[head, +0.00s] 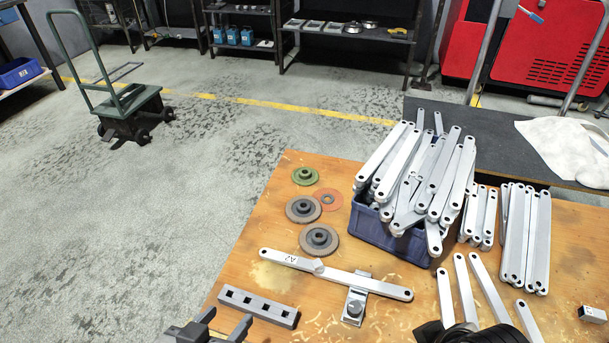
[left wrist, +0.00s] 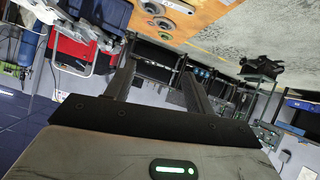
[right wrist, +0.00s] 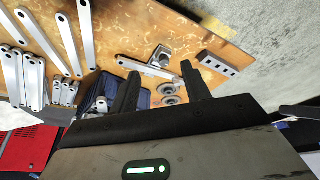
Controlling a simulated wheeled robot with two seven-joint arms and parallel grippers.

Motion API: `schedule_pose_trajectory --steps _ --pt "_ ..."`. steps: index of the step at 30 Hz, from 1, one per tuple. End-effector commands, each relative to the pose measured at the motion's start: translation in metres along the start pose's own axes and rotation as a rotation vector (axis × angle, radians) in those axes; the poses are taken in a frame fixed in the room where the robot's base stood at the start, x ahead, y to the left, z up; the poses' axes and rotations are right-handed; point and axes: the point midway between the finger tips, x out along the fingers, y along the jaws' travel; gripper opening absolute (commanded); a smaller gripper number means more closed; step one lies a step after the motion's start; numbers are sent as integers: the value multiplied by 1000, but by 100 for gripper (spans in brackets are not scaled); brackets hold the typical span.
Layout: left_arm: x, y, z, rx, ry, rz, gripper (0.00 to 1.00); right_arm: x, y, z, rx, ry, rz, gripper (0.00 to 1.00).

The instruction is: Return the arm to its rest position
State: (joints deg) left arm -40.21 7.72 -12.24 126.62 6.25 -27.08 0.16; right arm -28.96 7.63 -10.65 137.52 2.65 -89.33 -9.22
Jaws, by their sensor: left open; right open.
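Galvanized bars fill a blue bin (head: 372,229) on the wooden table (head: 262,222). My left gripper (head: 226,318) is at the bottom edge of the head view, left of the dark holed block (head: 258,306). Its fingers stand apart and empty in the left wrist view (left wrist: 158,67). My right gripper's fingers are apart and empty in the right wrist view (right wrist: 160,70). A black part, probably of my right arm, shows at the head view's bottom edge.
Grinding discs (head: 319,239) lie left of the bin. Loose bars (head: 464,290) lie at the table's front right, and more are stacked right of the bin. A dark bench (head: 455,125) with a white cloth stands behind. A green cart (head: 128,101) stands on open floor at left.

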Motion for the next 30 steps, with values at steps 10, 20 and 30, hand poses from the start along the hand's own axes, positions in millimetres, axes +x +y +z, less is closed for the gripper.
schedule_pose_trajectory --steps 10,20,30 --pt "-3 0 -4 9 -7 -6 54 -1 13 -7 200 162 50 47" --pt "-4 -2 -3 24 -28 -16 54 16 -7 -46 196 500 0 47" --pt "-2 -5 -1 38 -37 -23 54 15 -16 -57 207 659 -18 47"
